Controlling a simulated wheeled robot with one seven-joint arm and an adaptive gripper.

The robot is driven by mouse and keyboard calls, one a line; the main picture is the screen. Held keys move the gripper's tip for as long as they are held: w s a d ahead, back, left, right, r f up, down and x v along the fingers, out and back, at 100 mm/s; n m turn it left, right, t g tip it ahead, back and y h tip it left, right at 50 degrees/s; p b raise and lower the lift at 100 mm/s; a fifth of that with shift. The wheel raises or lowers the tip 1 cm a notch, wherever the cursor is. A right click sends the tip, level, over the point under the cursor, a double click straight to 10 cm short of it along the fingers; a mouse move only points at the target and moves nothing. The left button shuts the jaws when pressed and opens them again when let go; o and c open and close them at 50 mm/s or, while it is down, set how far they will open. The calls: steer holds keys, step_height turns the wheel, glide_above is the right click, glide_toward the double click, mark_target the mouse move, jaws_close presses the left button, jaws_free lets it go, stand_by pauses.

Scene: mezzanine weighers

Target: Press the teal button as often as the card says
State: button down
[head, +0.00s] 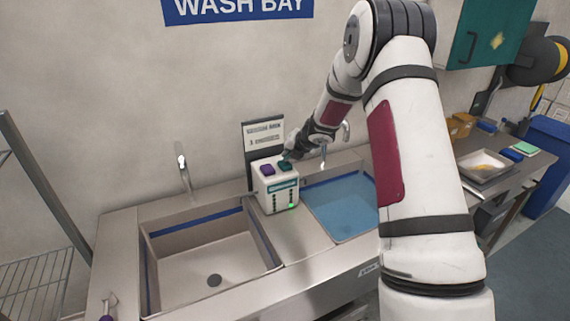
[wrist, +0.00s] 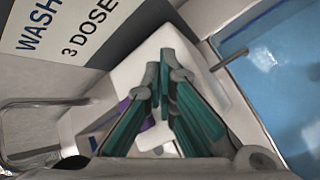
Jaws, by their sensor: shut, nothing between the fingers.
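A white dispenser box (head: 283,200) stands between two sinks. Its top carries a purple button (head: 267,170) on the left and a teal button (head: 284,166) on the right. The card (head: 264,136) behind it reads "3 DOSE…" in the wrist view (wrist: 90,35), the end cut off. My gripper (head: 288,156) is shut and empty, its fingertips right at the teal button. In the wrist view the fingertips (wrist: 163,75) meet over the box top and partly hide the button. I cannot tell whether they touch it. A green light (head: 291,206) shows on the box front.
An empty steel sink (head: 210,262) lies left of the box, and a blue-filled basin (head: 342,208) lies right. Taps (head: 183,170) rise behind. A tray (head: 485,167) and small boxes sit on the right counter. A wire rack (head: 35,285) stands far left.

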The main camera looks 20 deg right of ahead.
mark_target(288, 162)
steer(key=shift+f, duration=0.6)
stand_by(0.6)
steer(key=shift+r, duration=1.05)
steer(key=shift+r+b, duration=0.35)
steer(key=shift+r, duration=2.15)
steer(key=shift+r+b, duration=0.3)
steer(key=shift+r, duration=1.6)
